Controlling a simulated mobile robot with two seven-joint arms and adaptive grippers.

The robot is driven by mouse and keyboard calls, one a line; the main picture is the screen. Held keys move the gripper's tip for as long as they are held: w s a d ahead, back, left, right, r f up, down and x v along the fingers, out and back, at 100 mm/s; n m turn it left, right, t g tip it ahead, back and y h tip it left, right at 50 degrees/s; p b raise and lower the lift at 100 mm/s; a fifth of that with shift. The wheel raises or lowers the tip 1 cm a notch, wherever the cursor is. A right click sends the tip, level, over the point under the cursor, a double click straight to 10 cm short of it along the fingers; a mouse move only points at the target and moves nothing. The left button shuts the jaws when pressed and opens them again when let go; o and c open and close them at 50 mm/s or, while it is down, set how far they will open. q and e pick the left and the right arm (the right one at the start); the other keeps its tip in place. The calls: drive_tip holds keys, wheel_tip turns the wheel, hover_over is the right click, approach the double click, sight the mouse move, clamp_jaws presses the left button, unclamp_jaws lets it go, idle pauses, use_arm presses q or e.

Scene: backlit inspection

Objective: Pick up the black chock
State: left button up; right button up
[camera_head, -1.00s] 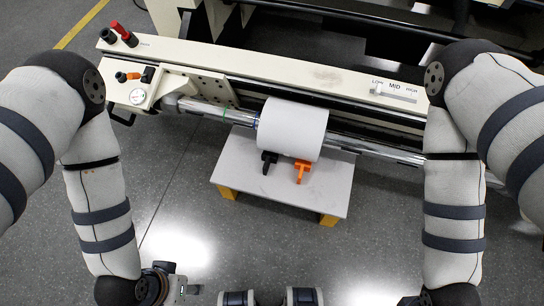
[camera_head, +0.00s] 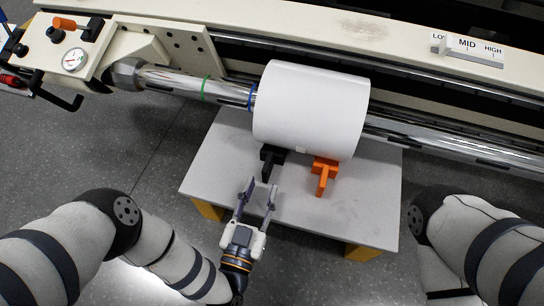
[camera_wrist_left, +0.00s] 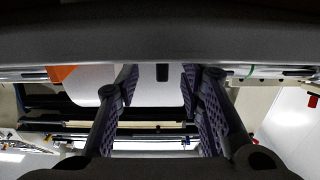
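The black chock (camera_head: 270,160) sits on the grey table, against the front underside of the white roll (camera_head: 312,108), with its handle pointing toward me. My left gripper (camera_head: 259,187) is open and empty, just in front of the chock's handle and apart from it. In the left wrist view the two open fingers (camera_wrist_left: 160,85) stand either side of a small dark piece, which looks like the black chock's handle (camera_wrist_left: 162,72). My right arm shows at the lower right, but its gripper is out of view.
An orange chock (camera_head: 323,175) sits just right of the black one. The low grey table (camera_head: 215,175) is otherwise bare. A metal shaft (camera_head: 410,138) runs beside the roll, with a machine frame (camera_head: 250,28) behind and a gauge (camera_head: 74,60) at left.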

sight(264, 176)
use_arm(q)
drive_tip(key=x, duration=0.2)
drive_tip(key=b+x, duration=0.1)
drive_tip(key=x, duration=0.1)
drive_tip(key=b+x, duration=0.1)
drive_tip(key=x, duration=0.1)
drive_tip(key=shift+w+a+r, duration=0.1)
drive_tip(key=shift+r, duration=0.3)
clamp_jaws()
